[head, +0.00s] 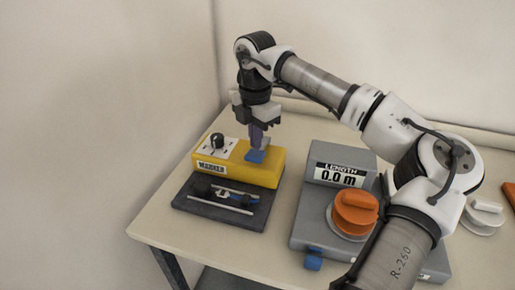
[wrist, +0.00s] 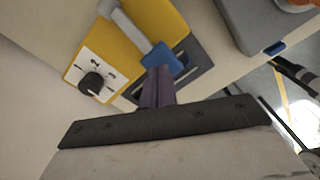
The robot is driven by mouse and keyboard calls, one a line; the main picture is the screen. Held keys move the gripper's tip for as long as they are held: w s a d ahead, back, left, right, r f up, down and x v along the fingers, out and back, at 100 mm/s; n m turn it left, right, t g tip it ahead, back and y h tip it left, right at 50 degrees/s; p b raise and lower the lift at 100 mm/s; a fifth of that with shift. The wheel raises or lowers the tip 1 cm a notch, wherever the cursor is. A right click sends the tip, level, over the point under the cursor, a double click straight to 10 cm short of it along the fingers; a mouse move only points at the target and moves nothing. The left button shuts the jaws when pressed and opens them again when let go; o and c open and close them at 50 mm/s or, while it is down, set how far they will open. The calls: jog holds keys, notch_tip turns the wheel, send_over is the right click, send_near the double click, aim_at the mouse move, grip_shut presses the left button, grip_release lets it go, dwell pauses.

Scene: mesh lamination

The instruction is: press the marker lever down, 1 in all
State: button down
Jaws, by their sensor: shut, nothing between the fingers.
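The yellow marker (head: 262,175) stands at the left of the table, with a label on its front. Its lever ends in a blue pad (head: 255,156). In the wrist view the blue pad (wrist: 163,59) sits at the end of a grey lever bar (wrist: 122,24). My gripper (head: 257,147) is shut and empty, pointing down with its fingertips right at the blue pad. In the wrist view the purple fingertips (wrist: 160,72) overlap the pad's edge. I cannot tell whether they touch it, or how far down the lever is.
A black knob (head: 217,141) sits on a white dial plate on the marker's left end. A dark base (head: 222,216) with rails lies in front. A grey length counter (head: 316,215) reading 0.0 m, with an orange knob (head: 356,206), stands to the right. A white piece (head: 483,213) lies far right.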

aim_at(256, 152)
dwell(0.5)
jog(key=shift+f+b, duration=0.8)
jog(key=shift+f, duration=0.3)
jog(key=shift+f+b, duration=1.4)
jog(key=shift+f, duration=0.25)
jog(key=shift+r, duration=0.1)
jog(key=shift+r+p, duration=2.95)
jog(key=shift+r, duration=1.7)
jog(key=shift+f, duration=0.15)
